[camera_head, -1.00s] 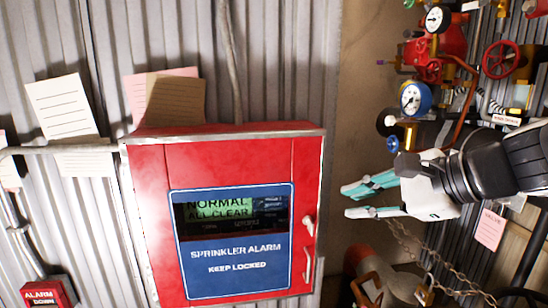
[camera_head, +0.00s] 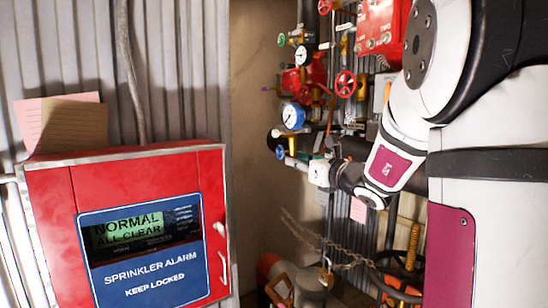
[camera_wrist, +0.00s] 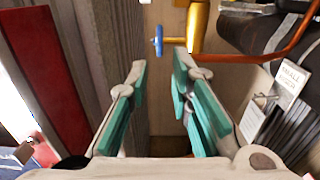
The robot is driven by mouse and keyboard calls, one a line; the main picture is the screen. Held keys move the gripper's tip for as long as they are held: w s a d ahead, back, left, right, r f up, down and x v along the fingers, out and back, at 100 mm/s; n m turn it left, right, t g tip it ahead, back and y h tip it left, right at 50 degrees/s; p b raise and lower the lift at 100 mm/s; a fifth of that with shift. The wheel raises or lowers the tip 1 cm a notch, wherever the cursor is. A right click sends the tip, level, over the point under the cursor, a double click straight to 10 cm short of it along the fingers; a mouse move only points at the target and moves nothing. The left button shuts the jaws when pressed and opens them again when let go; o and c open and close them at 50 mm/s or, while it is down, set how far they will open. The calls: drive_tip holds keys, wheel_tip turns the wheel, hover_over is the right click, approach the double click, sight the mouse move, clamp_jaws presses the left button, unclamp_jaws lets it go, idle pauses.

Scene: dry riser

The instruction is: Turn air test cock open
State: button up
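The air test cock appears to be the brass fitting with a small blue handle (camera_head: 280,152), below the blue-rimmed gauge in the head view. In the wrist view the blue handle (camera_wrist: 158,40) stands upright beside a brass body (camera_wrist: 198,20), ahead of my fingertips and roughly between them. My gripper (camera_wrist: 160,72) is open, with teal pads apart and nothing between them. In the head view my gripper (camera_head: 292,162) is small, close below the cock and pointing left. Contact with the handle is not visible. My arm hides part of the pipework.
A red sprinkler alarm cabinet (camera_head: 150,172) stands at left. Gauges (camera_head: 292,116) and red handwheels (camera_head: 345,84) crowd above the cock. A copper pipe (camera_wrist: 285,40) and dark pipe (camera_wrist: 265,32) lie close right in the wrist view. A chain (camera_head: 335,258) hangs below.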

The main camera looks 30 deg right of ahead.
sight(283, 157)
drive_tip(key=w, duration=0.8)
drive_tip(key=shift+w+a+p, duration=0.15)
drive_tip(key=shift+w+p, duration=0.2)
drive_tip(key=shift+c, duration=0.6)
clamp_jaws()
